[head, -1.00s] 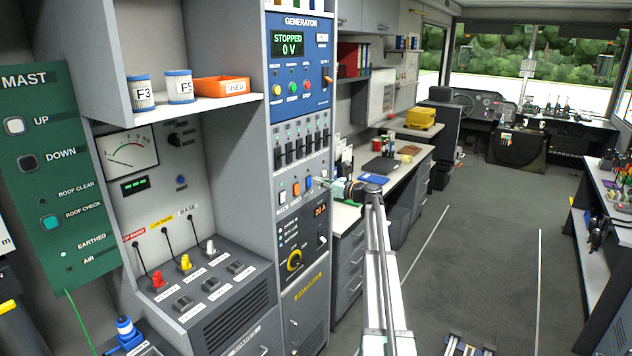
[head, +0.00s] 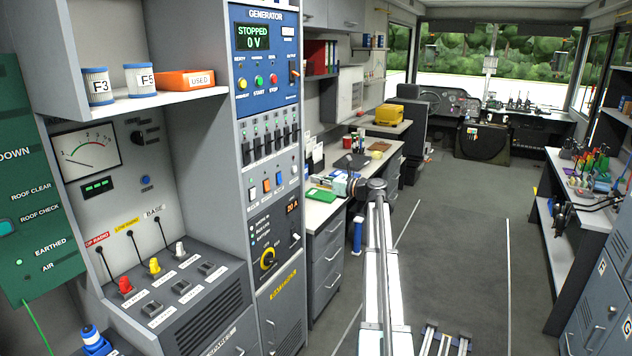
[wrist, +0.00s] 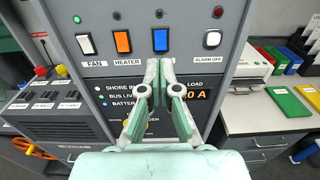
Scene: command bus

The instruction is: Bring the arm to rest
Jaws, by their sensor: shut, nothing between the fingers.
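My gripper (wrist: 161,85) shows in the wrist view, its pale green fingers close together and empty. It is in front of the generator cabinet (wrist: 215,60), below a row of rocker switches and over the lit status panel. The white FAN switch (wrist: 87,44), orange HEATER switch (wrist: 122,41), blue switch (wrist: 160,40) and white ALARM OFF switch (wrist: 212,39) show above the fingers. In the head view my arm reaches up from the bottom centre, its wrist just right of the cabinet.
The grey desk (head: 322,210) with drawers stands right of the cabinet. A console (head: 200,290) with red, yellow and white plugs is at left. The aisle floor (head: 455,220) is clear. A workbench (head: 560,215) and lockers (head: 605,290) line the right side.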

